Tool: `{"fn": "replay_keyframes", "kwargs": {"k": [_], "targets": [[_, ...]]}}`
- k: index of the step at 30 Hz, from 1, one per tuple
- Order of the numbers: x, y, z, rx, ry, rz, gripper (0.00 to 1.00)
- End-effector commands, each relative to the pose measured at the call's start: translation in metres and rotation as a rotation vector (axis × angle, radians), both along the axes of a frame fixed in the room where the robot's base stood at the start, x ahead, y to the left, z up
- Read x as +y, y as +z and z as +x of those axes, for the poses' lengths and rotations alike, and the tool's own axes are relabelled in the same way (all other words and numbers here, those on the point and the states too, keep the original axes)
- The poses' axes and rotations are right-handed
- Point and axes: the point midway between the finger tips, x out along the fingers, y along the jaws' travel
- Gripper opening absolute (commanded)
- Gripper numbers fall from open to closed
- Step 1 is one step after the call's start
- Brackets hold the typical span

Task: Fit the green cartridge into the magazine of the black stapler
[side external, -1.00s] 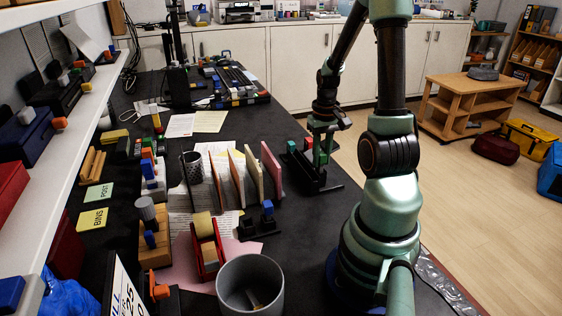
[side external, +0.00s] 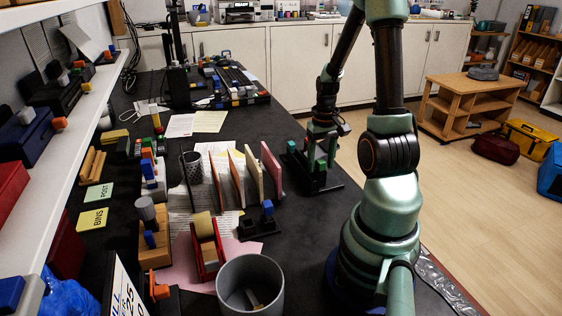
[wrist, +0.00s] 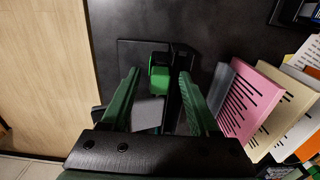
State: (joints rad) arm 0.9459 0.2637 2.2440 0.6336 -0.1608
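The black stapler (side external: 325,186) stands on the dark table to the right of the upright boards, and its flat base (wrist: 130,53) shows in the wrist view. A green block (wrist: 159,78), which looks like the green cartridge, is at the stapler between my fingertips as seen from above. A grey piece (wrist: 148,113) lies nearer the palm. My gripper (wrist: 158,73) is open, its two green fingers apart with visible gaps on both sides of the block. In the side view my gripper (side external: 318,150) is low over the stapler and hides part of it. Contact cannot be told.
Several upright boards (side external: 271,170) stand close to the left of the stapler; the pink one (wrist: 248,100) is near my right finger in the wrist view. A small black stand with a blue block (side external: 267,209) is in front. The table edge lies close on the right.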

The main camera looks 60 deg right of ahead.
Motion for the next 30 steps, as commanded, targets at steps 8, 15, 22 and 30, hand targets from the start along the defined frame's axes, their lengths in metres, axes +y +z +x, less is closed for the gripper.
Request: {"fn": "replay_keyframes", "kwargs": {"k": [8, 15, 22, 30], "targets": [[-0.001, 0.008, 0.001, -0.001, 0.000, -0.003, 0.61], [-0.001, 0.049, 0.001, -0.005, 0.000, -0.006, 0.61], [-0.001, 0.094, 0.001, -0.004, 0.000, -0.005, 0.61], [0.000, 0.119, 0.000, -0.001, 0.000, -0.001, 0.61]]}}
